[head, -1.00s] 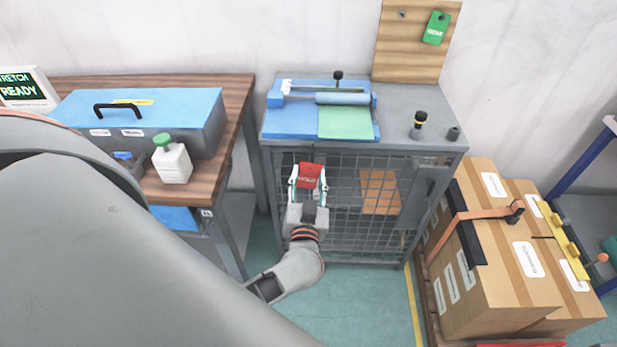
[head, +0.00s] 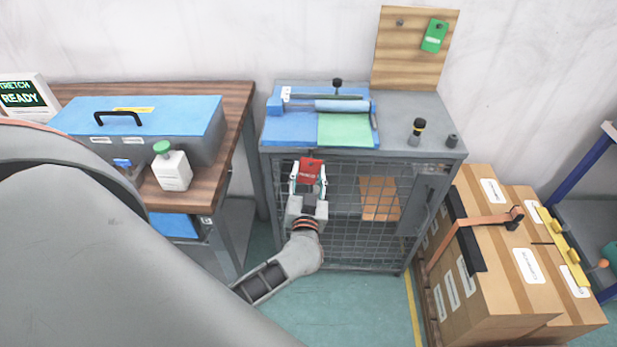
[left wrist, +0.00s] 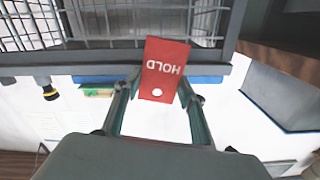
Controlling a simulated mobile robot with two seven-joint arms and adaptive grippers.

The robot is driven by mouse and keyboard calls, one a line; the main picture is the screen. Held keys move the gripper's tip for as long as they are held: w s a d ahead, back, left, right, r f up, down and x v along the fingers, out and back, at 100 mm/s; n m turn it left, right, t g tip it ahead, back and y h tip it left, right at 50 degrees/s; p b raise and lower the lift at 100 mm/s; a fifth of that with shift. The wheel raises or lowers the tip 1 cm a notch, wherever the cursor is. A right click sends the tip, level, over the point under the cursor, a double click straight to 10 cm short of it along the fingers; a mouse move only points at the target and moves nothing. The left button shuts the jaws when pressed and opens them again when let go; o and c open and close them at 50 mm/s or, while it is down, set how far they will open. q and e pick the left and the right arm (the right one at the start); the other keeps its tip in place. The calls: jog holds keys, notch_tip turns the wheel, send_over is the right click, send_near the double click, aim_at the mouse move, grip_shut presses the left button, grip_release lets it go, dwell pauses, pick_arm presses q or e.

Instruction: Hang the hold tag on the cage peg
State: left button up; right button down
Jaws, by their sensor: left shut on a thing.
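The red hold tag (head: 311,166) is held upright in front of the upper left of the wire cage (head: 345,230), just below the cabinet's top edge. It also shows in the left wrist view (left wrist: 166,65), with its white HOLD lettering upside down and a round hole near the gripper end. My left gripper (head: 309,174) is shut on the tag, with one finger at each side; both fingers show in the left wrist view (left wrist: 160,85). I cannot make out a peg on the cage front; the tag and gripper cover part of the mesh. My right gripper is out of view.
A wooden board (head: 405,60) behind the cabinet carries a green tag (head: 434,36) and a bare peg (head: 400,23). A blue and green pad device (head: 345,130) lies on the cabinet top. A wooden bench (head: 236,105) stands left, strapped cartons (head: 510,280) right.

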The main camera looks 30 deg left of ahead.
pick_arm(q)
jog(key=shift+x, duration=1.8)
jog(key=shift+w+a+f, duration=0.25)
jog(key=shift+w+f, duration=0.15)
jog(key=shift+f, duration=0.1)
jog(key=o, duration=1)
jog(key=v, duration=1.2)
